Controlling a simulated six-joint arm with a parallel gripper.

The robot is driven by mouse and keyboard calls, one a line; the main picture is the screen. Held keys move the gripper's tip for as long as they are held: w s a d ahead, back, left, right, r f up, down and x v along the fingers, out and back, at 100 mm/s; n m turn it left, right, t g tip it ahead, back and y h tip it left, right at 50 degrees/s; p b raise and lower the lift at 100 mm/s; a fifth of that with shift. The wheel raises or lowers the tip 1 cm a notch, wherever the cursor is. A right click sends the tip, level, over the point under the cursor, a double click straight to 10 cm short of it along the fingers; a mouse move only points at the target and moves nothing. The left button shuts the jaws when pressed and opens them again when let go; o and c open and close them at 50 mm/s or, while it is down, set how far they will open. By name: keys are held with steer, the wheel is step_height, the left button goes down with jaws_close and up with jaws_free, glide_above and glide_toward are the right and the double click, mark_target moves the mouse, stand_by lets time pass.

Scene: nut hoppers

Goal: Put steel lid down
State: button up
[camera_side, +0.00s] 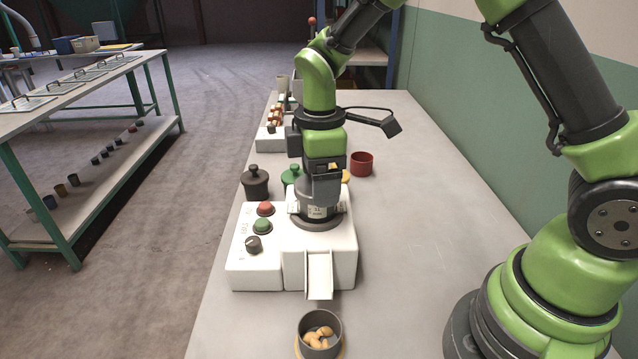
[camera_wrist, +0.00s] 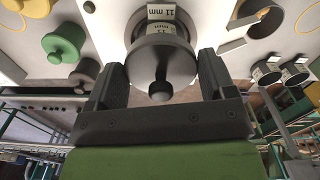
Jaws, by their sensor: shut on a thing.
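The grey steel lid (camera_wrist: 174,68) with a round knob sits between the two fingers of my gripper (camera_wrist: 160,62) in the wrist view. My gripper is shut on its sides. In the side view my gripper (camera_side: 325,188) is low over the white machine (camera_side: 342,250), at the grey hopper (camera_side: 317,223) with white labels. The lid is largely covered by the gripper there. In the wrist view a label reading 11 mm shows beyond the lid. I cannot tell whether the lid touches the hopper.
A dark lidded pot (camera_side: 256,186) and a green one (camera_side: 290,177) stand left of the gripper. A red pot (camera_side: 361,163) is behind to the right. A cup of nuts (camera_side: 320,320) stands below the chute (camera_side: 319,275).

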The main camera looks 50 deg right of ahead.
step_height(320, 180, up, 9)
steer(key=shift+f, duration=0.15)
steer(key=shift+w+a, duration=0.1)
steer(key=shift+a, duration=0.2)
steer(key=w+a+f, duration=0.1)
steer(key=a+f, duration=0.1)
steer(key=a, duration=0.6)
steer(key=a+f, duration=0.3)
steer(key=a, duration=0.5)
step_height(320, 180, down, 10)
steer(key=a, duration=0.1)
steer(key=shift+a, duration=0.15)
